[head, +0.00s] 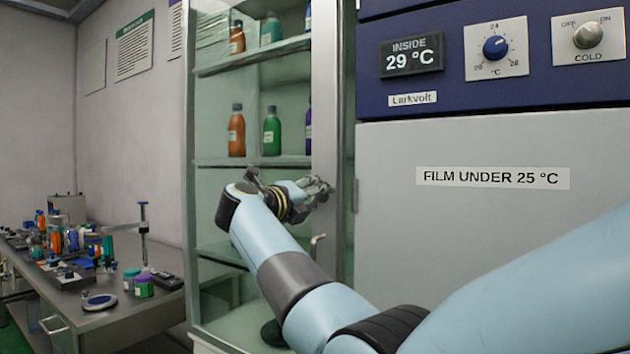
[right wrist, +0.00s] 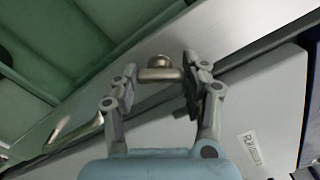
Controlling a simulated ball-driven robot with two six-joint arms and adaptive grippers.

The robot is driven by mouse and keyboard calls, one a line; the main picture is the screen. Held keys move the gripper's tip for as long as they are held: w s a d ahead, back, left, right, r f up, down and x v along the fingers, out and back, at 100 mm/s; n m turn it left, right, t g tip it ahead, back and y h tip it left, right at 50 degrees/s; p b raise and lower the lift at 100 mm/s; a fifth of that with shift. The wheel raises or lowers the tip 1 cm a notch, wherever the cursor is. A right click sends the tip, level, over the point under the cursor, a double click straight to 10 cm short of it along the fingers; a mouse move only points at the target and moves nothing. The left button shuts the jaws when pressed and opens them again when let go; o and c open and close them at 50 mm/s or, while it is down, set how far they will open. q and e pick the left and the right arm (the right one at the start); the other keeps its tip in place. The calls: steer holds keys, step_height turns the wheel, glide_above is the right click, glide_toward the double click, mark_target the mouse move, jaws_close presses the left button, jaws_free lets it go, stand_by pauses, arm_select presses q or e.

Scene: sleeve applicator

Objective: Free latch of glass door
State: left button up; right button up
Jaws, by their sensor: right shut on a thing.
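The glass door (head: 225,225) of the tall cabinet has a pale metal frame (head: 325,90) along its right edge. In the right wrist view the latch (right wrist: 160,70) is a brass-coloured round knob with a short bar, on that frame. My right gripper (head: 322,188) is at the frame, and its two fingers (right wrist: 158,88) are shut on the latch bar from both sides. In the head view the gripper hides the latch. A bent metal handle (head: 318,241) sits below it; the handle also shows in the wrist view (right wrist: 72,133). My left gripper is not in view.
Bottles (head: 236,131) stand on the shelves behind the glass. A grey cabinet (head: 480,240) with a blue control panel (head: 440,95) stands close on the right. A cluttered bench (head: 120,305) is at the left.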

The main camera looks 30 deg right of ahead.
steer(key=shift+n+p, duration=3.3)
steer(key=shift+p, duration=0.15)
steer(key=o, duration=1.2)
steer(key=shift+c, duration=0.2)
steer(key=v, duration=0.7)
steer(key=shift+a, duration=0.25)
